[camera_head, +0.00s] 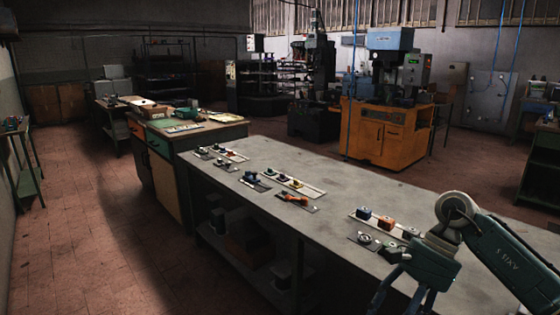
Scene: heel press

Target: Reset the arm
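My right arm, with a grey round joint and a dark teal link marked "AXIS 5", comes in from the lower right. My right gripper (402,300) hangs over the near right part of the long grey workbench (330,185). Its fingers are spread apart, with nothing visible between them, and they reach to the bottom edge of the picture. The gripper and arm hide part of the bench's near end. My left arm and gripper are not in view.
Small parts on flat plates lie along the bench, including an orange block (388,222), a dark blue block (364,213) and an orange piece (293,199). An orange machine (385,130) stands behind. The floor left of the bench (95,230) is clear.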

